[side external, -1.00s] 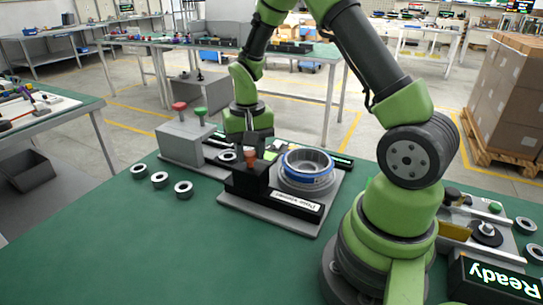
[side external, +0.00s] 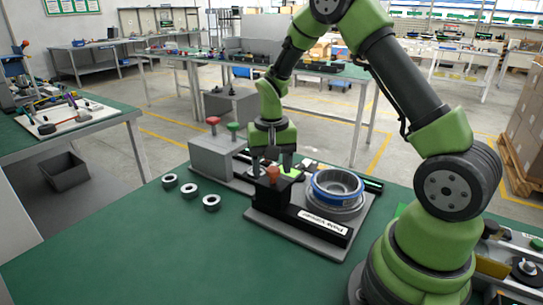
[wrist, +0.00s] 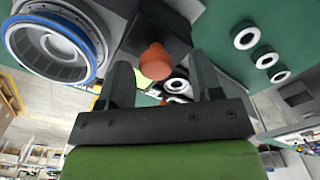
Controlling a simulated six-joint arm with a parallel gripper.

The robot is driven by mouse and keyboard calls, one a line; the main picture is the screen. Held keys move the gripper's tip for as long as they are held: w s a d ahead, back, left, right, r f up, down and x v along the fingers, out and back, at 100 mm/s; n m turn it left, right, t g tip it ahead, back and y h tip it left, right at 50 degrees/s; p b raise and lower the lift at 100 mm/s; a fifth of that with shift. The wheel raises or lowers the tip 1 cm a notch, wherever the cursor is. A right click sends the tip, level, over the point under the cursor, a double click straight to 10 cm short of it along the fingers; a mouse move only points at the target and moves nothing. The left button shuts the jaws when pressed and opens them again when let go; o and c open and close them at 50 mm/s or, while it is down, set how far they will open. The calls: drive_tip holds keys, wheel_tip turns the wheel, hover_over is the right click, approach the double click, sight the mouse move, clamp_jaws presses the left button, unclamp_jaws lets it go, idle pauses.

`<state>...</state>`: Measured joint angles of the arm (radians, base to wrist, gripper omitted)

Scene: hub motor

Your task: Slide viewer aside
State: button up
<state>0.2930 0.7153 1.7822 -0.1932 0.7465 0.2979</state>
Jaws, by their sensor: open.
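The viewer is a black block (side external: 268,196) with an orange knob (side external: 273,174) on top. It stands at the left part of a black labelled rail (side external: 310,225) on a grey plate. In the wrist view the orange knob (wrist: 155,62) shows between my fingers. My gripper (side external: 272,167) is open, pointing down just above and behind the block. Its fingers (wrist: 159,68) are on either side of the knob in the picture; I cannot tell if they touch it. The round metal hub with a blue rim (side external: 338,187) sits right of the block, and shows in the wrist view (wrist: 55,45).
A grey box (side external: 215,158) with red and green buttons stands left of the gripper. Several dark rings (side external: 190,189) lie on the green table (side external: 130,250) at left. The front left of the table is clear. A panel with parts is at the right edge.

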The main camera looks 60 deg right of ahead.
wheel_tip(320, 180, up, 9)
drive_tip(key=shift+f, duration=0.15)
drive_tip(key=shift+r, duration=0.5)
drive_tip(key=s+a+r+n+t, duration=0.2)
drive_tip(key=s+a+r+t, duration=0.2)
drive_tip(key=s+a+r, duration=0.4)
drive_tip(key=s+a+r+n+t+y, duration=0.2)
drive_tip(key=s+a+n+t, duration=0.1)
drive_tip(key=s, duration=0.6)
drive_tip(key=shift+a, duration=0.65)
